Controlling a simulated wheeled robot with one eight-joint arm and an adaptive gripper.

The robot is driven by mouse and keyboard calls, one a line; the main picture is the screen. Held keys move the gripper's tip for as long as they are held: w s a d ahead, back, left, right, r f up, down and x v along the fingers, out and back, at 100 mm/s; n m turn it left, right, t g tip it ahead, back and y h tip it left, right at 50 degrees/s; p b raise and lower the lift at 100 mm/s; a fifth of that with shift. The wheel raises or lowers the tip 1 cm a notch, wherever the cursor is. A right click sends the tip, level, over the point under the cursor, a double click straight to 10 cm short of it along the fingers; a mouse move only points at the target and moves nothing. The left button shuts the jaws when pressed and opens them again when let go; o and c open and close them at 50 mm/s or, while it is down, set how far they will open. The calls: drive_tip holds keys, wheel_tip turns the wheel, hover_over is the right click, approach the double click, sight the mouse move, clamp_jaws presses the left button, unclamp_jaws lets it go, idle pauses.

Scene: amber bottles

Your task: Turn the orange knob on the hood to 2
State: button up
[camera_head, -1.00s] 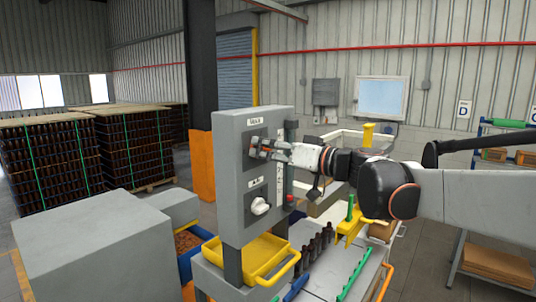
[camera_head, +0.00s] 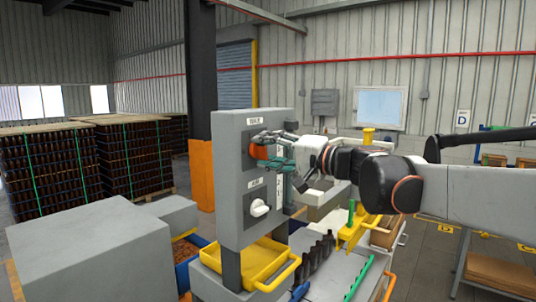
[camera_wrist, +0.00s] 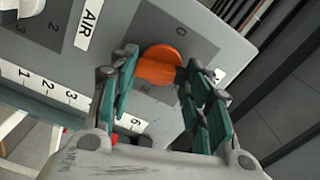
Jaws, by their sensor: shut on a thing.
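The orange knob (camera_head: 259,152) is on the upper part of the grey panel, under a small label too small to read here. In the wrist view the orange knob (camera_wrist: 160,66) shows a raised grip bar on a dark grey square with a 0 above it; its other marks are partly hidden. My gripper (camera_head: 268,150) is at the knob, its teal fingers on either side. In the wrist view my gripper (camera_wrist: 158,76) is shut on the knob's bar. Which number the knob points to cannot be told.
A white knob (camera_head: 260,208) sits lower on the same grey panel (camera_head: 232,190). A yellow tray (camera_head: 250,262) is below it. Dark bottles (camera_head: 318,252) stand in a row to the right. The wrist view shows an AIR label (camera_wrist: 89,24).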

drive_tip(key=shift+f+m+b, duration=0.15)
drive_tip(key=shift+m+b, duration=0.3)
drive_tip(key=shift+m, duration=1.8)
drive_tip(key=shift+f+m+b, duration=0.1)
drive_tip(key=shift+m+b, duration=0.3)
drive_tip(key=shift+m, duration=1.85)
drive_tip(key=o, duration=1.1)
drive_tip(key=shift+c, duration=0.2)
drive_tip(key=v, duration=0.7)
drive_tip(key=shift+s+d, duration=0.2)
drive_tip(key=shift+d, duration=0.05)
